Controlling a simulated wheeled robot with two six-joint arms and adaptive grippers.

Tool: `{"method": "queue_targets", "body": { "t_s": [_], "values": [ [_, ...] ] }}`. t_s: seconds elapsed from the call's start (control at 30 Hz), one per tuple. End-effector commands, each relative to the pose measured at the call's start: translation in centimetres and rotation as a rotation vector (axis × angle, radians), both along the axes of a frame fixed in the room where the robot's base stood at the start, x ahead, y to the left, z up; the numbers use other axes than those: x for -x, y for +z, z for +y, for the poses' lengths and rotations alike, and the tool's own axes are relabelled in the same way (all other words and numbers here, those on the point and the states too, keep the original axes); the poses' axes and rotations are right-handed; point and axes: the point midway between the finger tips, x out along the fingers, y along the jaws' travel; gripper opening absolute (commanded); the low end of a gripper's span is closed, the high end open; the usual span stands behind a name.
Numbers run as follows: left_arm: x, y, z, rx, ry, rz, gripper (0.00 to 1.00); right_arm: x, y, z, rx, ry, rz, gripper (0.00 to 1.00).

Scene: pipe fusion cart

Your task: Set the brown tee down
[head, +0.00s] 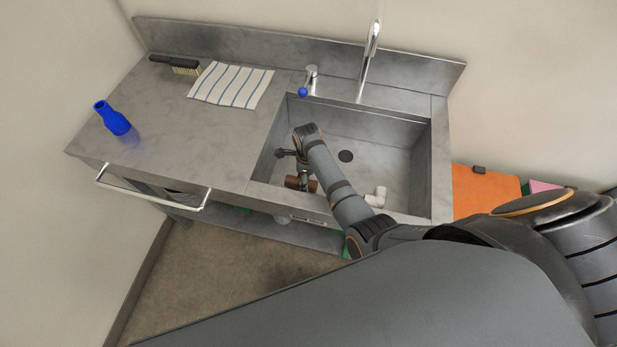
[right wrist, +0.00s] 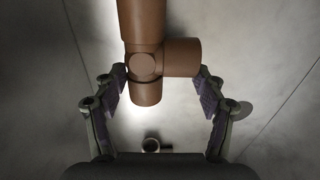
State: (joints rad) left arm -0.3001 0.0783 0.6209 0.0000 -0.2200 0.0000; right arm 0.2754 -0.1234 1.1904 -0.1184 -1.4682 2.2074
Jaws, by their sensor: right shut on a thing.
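The brown tee (head: 301,184) is at the left front of the sink basin in the head view, partly hidden by my gripper. In the right wrist view the tee (right wrist: 143,48) shows its long run and a side branch pointing right. My right gripper (right wrist: 162,76) is shut on the tee, one finger on each side of it. In the head view my right gripper (head: 301,168) reaches down into the basin. I cannot tell whether the tee touches the basin floor. My left gripper is not in view.
A white elbow (head: 376,197) lies at the right front of the sink (head: 395,160). The drain (head: 345,156) is mid-basin. A faucet (head: 370,50) stands behind.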

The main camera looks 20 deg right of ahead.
Motion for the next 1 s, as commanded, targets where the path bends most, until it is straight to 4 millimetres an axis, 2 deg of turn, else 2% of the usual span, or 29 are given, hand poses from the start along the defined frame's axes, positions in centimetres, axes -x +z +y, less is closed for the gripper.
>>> {"method": "queue_targets", "body": {
  "t_s": [0.1, 0.47, 0.5, 0.67, 1.0],
  "values": [
    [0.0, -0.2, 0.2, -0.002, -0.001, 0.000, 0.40, -0.1, -1.5, 0.0, 0.000, 0.000, -0.001, 0.38],
    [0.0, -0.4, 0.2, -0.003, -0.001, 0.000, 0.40, -0.1, -2.1, 0.0, -0.001, 0.000, -0.003, 0.38],
    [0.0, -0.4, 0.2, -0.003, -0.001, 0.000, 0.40, -0.1, -2.1, 0.0, -0.001, 0.000, -0.003, 0.72],
    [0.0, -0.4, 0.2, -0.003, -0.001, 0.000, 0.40, -0.1, -2.0, 0.0, -0.001, 0.000, -0.003, 0.94],
    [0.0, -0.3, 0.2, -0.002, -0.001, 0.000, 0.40, -0.1, -1.9, 0.0, -0.001, 0.000, -0.003, 0.94]
  ]
}}
